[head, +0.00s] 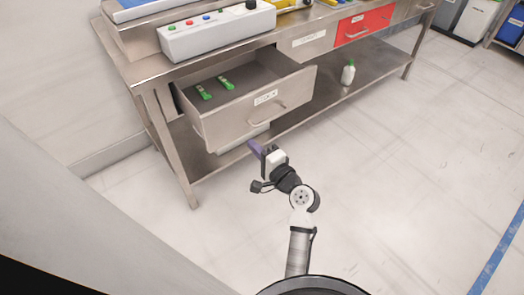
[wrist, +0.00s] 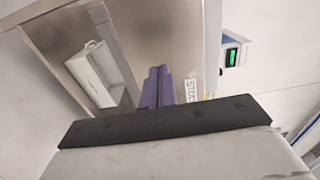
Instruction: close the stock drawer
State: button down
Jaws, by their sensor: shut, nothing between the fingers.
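The stock drawer (head: 236,117) is pulled out from the steel bench in the head view, with a label and a bar handle (head: 268,108) on its front. Two small green items (head: 204,92) lie inside it. My gripper (head: 254,147) is just in front of and below the drawer front, its purple fingers pressed together and empty. The closed fingers also show in the wrist view (wrist: 157,86), beside the partly hidden label (wrist: 190,90). I cannot tell whether they touch the drawer.
A closed red drawer (head: 377,21) sits to the right along the bench. A white bottle with a green cap (head: 348,73) stands on the lower shelf (head: 325,94). A control box (head: 215,32) is on the bench top. The floor in front is clear.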

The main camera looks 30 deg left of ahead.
aim_at(233, 125)
jog(key=p+x, duration=0.1)
jog(key=x, duration=0.7)
jog(key=shift+w+a+p, duration=0.1)
jog(key=shift+p, duration=0.25)
jog(key=shift+a, duration=0.1)
